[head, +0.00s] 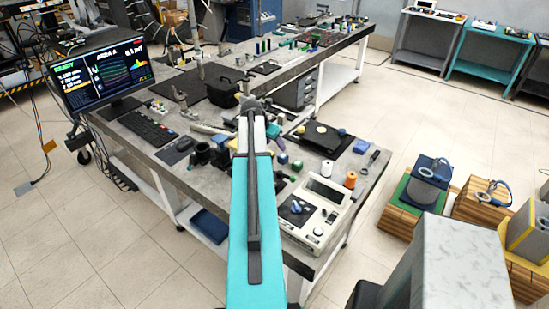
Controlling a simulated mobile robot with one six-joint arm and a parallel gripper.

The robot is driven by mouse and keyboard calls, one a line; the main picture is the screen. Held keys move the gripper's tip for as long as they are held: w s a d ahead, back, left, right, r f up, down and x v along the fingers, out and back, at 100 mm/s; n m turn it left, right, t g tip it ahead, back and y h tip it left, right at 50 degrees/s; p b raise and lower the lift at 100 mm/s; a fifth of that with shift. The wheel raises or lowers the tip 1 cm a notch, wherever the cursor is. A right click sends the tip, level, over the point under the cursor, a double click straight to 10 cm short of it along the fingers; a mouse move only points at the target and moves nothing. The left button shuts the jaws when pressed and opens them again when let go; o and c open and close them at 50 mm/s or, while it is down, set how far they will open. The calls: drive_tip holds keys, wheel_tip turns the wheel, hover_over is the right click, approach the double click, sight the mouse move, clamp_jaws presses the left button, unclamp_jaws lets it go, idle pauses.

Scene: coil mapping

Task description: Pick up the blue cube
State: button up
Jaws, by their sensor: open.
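A small blue block (361,146), which looks like the blue cube, lies on the right part of the workbench, at the right edge of a black mat. My teal arm link rises through the middle of the picture and covers part of the bench. I cannot make out my gripper's fingers. Nothing visible is touching the blue block.
A beige instrument (318,213) stands at the bench's near right edge. An orange spool (350,180) and a white spool (327,168) stand close to the blue block. A monitor (97,72) and keyboard (147,127) are at left. Wooden crates stand right, with floor between.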

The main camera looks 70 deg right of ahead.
sight(283, 155)
drive_tip(key=shift+w, duration=0.15)
drive_tip(key=shift+f, duration=0.1)
drive_tip(key=shift+b+x, duration=2.45)
drive_tip(key=shift+x, duration=1.8)
drive_tip(key=shift+b+x, duration=1.75)
drive_tip(key=shift+x, duration=0.85)
drive_tip(key=shift+d, duration=0.1)
drive_tip(key=shift+c, duration=0.4)
drive_tip(key=c, duration=1.1)
